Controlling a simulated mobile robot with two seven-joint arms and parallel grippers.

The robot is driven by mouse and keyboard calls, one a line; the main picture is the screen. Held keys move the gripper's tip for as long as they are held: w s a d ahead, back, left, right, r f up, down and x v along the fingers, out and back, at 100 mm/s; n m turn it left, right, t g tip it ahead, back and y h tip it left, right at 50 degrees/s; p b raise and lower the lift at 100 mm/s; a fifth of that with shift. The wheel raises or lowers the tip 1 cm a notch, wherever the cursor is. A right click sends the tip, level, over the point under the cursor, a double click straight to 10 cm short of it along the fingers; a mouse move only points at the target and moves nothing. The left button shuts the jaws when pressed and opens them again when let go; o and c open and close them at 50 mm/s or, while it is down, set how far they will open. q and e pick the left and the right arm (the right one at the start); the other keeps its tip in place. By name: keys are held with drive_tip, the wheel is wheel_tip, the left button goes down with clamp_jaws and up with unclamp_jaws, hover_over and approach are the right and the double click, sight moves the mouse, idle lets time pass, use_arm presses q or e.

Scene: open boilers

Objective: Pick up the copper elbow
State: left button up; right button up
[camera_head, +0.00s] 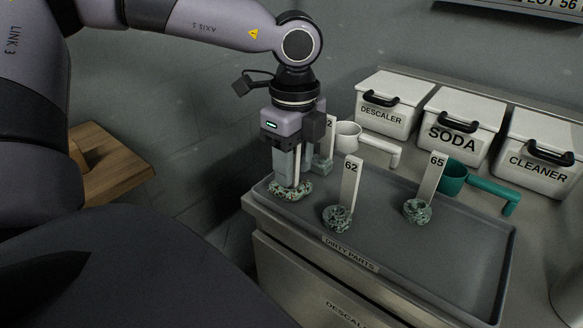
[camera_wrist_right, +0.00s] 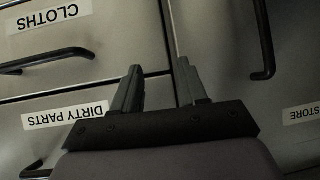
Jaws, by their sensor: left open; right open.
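Several green-speckled, corroded parts lie on the grey dirty-parts tray (camera_head: 460,255). I cannot tell from their shapes which is the copper elbow. One speckled part (camera_head: 291,192) is directly under my left gripper (camera_head: 287,181), which points down and is open; its fingertips are at or just above the part and hide some of it. A second part (camera_head: 337,219) lies by a tag marked 62, and a third (camera_head: 417,211) by a tag marked 65. Another tag (camera_head: 328,137) is partly hidden behind the left gripper. My right gripper (camera_wrist_right: 158,88) is open and empty before drawer fronts.
White bins labelled descaler (camera_head: 386,118), soda (camera_head: 452,140) and cleaner (camera_head: 534,160) stand behind the tray. A white cup (camera_head: 347,136) and a green cup (camera_head: 453,179) with handles sit between. A wooden piece (camera_head: 115,170) is at left. The tray's right front is clear.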

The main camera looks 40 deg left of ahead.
use_arm(q)
drive_tip(key=shift+f, duration=0.25)
clamp_jaws()
drive_tip(key=shift+r, duration=0.15)
wheel_tip(320, 180, up, 20)
drive_tip(key=p, duration=0.1)
idle(0.3)
